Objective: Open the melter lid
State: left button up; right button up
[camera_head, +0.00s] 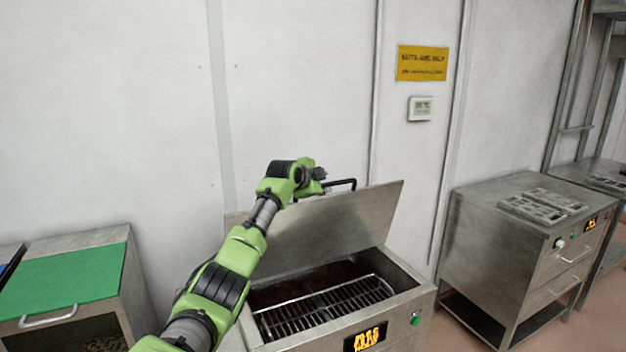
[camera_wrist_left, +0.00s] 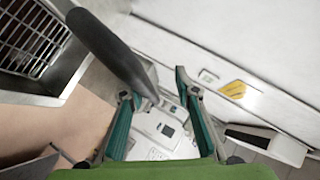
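The melter (camera_head: 405,300) is a steel box with an amber display and a green button on its front. Its steel lid (camera_head: 350,222) stands raised and tilted back at the rear, so the dark interior shows. A black bar handle (camera_head: 345,182) sticks out at the lid's top edge. My left gripper (camera_head: 320,178) is beside the handle's left end. In the left wrist view my gripper (camera_wrist_left: 157,84) has its fingers spread apart, with the dark handle (camera_wrist_left: 108,45) reaching from the upper left to the gap near the left finger. Contact cannot be told. My right gripper is not in view.
A wire grate (camera_head: 325,305) lies across the melter opening. A green-lidded steel bin (camera_head: 70,275) stands at left. A steel cabinet (camera_head: 500,255) with moulds (camera_head: 545,205) on top stands at right. The white wall (camera_head: 300,80) is close behind the raised lid.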

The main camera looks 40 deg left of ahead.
pick_arm(q)
jog(key=v, duration=1)
jog(key=shift+s+r, duration=0.2)
jog(key=shift+r, duration=0.15)
